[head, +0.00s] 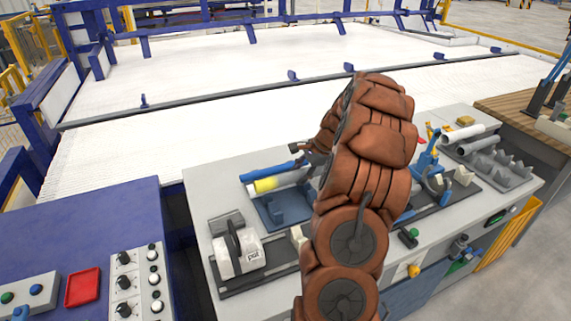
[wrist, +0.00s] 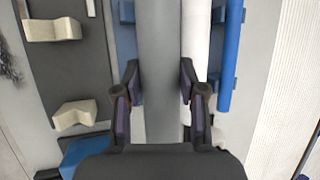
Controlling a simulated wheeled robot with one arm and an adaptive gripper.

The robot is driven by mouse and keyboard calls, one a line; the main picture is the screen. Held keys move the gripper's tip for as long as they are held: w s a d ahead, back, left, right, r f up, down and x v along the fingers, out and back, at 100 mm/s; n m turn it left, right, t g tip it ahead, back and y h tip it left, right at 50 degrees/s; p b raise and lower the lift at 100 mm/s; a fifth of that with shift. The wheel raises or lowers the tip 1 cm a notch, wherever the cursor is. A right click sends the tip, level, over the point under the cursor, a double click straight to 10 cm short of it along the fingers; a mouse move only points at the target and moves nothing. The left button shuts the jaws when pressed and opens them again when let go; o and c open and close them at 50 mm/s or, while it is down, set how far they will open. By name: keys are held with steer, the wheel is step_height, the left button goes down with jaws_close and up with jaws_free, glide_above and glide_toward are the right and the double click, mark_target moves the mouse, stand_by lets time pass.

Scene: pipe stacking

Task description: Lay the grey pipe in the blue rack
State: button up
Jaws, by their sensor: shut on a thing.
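The grey pipe (wrist: 158,45) runs lengthwise between the fingers of my gripper (wrist: 160,82) in the wrist view. My gripper is shut on it. In the head view my arm hides the held pipe and most of the gripper. The blue rack (head: 268,212) stands on the grey bench, left of my arm, partly hidden by it. A blue part, likely this rack, shows beneath and left of the pipe in the wrist view (wrist: 126,42). I cannot tell whether the pipe touches the rack.
Cream blocks (wrist: 72,115) sit on a dark plate.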

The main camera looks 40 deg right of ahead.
mark_target(318, 175)
steer(key=shift+w+f, duration=0.15)
steer(key=shift+f+b, duration=2.05)
steer(key=shift+f, duration=3.05)
steer(key=o, duration=1.3)
steer(key=shift+d+r, duration=0.1)
steer(key=v, duration=1.2)
